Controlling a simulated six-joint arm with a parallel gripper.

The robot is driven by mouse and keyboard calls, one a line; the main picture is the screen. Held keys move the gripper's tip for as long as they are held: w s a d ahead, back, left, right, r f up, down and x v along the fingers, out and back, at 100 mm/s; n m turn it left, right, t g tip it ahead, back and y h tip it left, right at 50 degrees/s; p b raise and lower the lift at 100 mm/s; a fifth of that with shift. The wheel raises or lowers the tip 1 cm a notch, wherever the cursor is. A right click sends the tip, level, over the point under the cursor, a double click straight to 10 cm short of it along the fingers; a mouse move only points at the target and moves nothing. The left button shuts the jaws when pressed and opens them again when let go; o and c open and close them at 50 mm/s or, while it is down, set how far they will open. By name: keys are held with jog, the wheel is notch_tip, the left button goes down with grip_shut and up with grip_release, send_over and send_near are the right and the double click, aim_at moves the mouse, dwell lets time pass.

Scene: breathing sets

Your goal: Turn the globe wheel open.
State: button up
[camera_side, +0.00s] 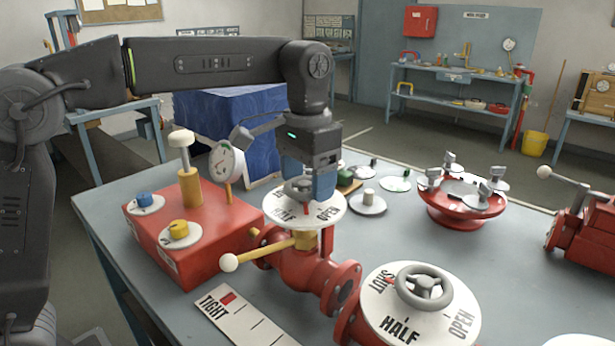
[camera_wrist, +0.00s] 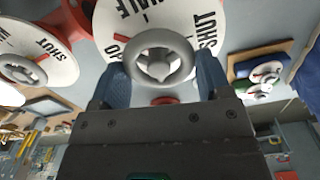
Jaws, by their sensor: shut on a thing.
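A grey handwheel (camera_side: 298,187) sits over a white round dial (camera_side: 323,217) marked HALF and OPEN, on top of a red valve body (camera_side: 305,268). My gripper (camera_side: 308,182) points straight down with its blue fingers on either side of this wheel, shut on it. In the wrist view the grey wheel (camera_wrist: 157,58) lies between the blue fingers (camera_wrist: 162,82). Its dial (camera_wrist: 125,22) shows HALF and SHUT there; the fingers and wheel hide part of it.
A second grey handwheel (camera_side: 423,286) with a SHUT, HALF, OPEN dial (camera_side: 385,322) stands close in front. A yellow lever with a white knob (camera_side: 229,262) sticks out beside the valve. A red box (camera_side: 190,235) with gauge (camera_side: 226,161) is left, a red round stand (camera_side: 452,215) right.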

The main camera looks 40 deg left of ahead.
aim_at(304, 181)
jog(key=n, duration=0.4)
jog(key=shift+a+n, duration=0.1)
jog(key=shift+n, duration=0.2)
jog(key=shift+a+n, duration=0.1)
jog(key=shift+n, duration=1.9)
jog(key=o, duration=0.9)
jog(key=shift+r, duration=0.15)
notch_tip(304, 181, up, 12)
jog(key=shift+f, duration=0.15)
